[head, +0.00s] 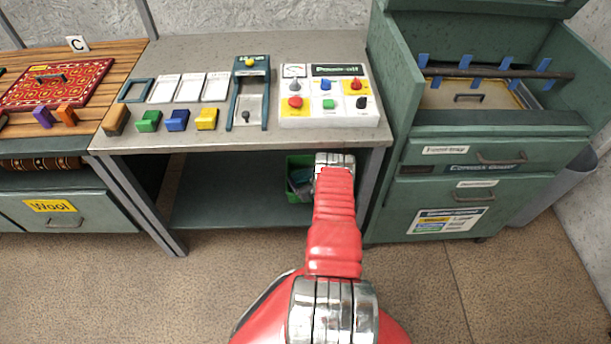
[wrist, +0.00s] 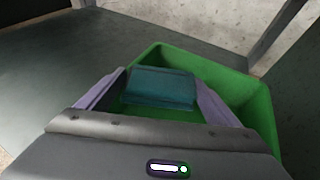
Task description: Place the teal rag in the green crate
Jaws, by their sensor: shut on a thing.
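The teal rag (wrist: 160,87) is a flat, folded block between the two pale purple fingers of my gripper (wrist: 161,80), which is shut on it. In the wrist view, the rag is over the inside of the green crate (wrist: 252,92), within its rim; I cannot tell whether it touches the floor of the crate. In the head view, the crate (head: 291,186) stands on the lower shelf under the grey bench. My red arm covers its right part. A greyish patch shows inside it, too small to make out.
The bench top (head: 270,140) is close above the crate, with a control panel (head: 323,96) and several coloured blocks on it. A bench leg (head: 374,190) is right of the crate. The lower shelf (head: 230,190) is clear to the left. A green cabinet (head: 480,190) stands at right.

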